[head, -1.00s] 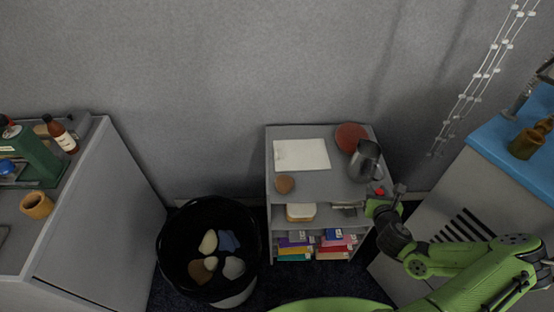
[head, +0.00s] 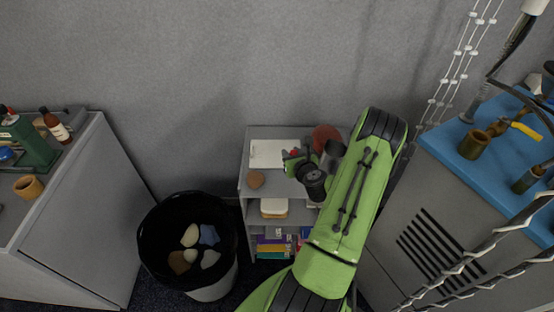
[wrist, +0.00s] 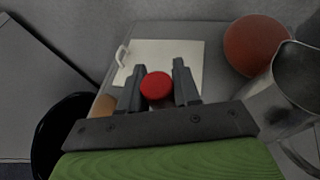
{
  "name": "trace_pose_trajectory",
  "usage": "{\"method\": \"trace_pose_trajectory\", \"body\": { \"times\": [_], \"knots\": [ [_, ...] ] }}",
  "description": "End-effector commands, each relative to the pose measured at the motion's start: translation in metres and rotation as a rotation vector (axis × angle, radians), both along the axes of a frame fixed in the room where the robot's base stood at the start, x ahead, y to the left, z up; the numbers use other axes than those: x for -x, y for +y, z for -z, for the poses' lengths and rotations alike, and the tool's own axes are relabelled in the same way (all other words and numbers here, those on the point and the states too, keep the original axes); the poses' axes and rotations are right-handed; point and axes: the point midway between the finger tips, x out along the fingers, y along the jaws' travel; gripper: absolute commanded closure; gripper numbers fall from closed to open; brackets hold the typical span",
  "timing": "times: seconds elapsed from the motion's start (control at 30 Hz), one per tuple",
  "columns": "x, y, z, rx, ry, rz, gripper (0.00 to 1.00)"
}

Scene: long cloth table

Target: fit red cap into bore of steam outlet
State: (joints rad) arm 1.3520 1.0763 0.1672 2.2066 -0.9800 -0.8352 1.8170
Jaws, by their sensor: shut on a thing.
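The red cap (wrist: 156,86) is held between the two dark fingers of my gripper (wrist: 155,78) in the wrist view. In the head view the red cap (head: 293,152) shows small at the tip of my gripper (head: 292,158), above the grey shelf unit. On the blue-topped bench at the right stand a brass open-topped fitting (head: 474,146) and a second, darker open fitting (head: 527,179). I cannot tell which of them is the steam outlet.
The shelf unit (head: 267,187) carries a white sheet (head: 268,153), a red-brown round thing (head: 325,136) and a metal jug (wrist: 285,95). A black bin (head: 152,235) stands left of it. Pipes and white-beaded cables (head: 458,52) rise around the blue bench (head: 440,147).

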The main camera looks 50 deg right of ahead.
Motion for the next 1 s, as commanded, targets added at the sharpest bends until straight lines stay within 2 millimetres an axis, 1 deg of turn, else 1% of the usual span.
{"method": "trace_pose_trajectory", "body": {
  "times": [0.03,0.1,0.17,0.2,0.37,0.5,0.73,0.83,0.87,1.0],
  "knots": [
    [0.001,-0.001,0.014,-0.004,0.002,0.003,0.96],
    [0.001,0.000,0.035,-0.007,0.002,0.003,0.96],
    [0.001,0.000,0.049,-0.005,0.002,0.002,0.96],
    [0.001,0.000,0.055,-0.005,0.002,0.002,0.96],
    [0.000,0.000,0.075,-0.003,0.002,0.001,0.96],
    [0.000,0.000,0.099,-0.003,0.001,0.001,0.96],
    [0.000,0.000,0.098,-0.001,0.002,0.000,0.96],
    [0.000,0.000,0.102,-0.001,0.002,0.000,0.96],
    [0.000,0.000,0.102,-0.001,0.002,0.000,0.67],
    [0.000,0.000,0.101,-0.001,0.002,0.000,0.45]
  ]
}}
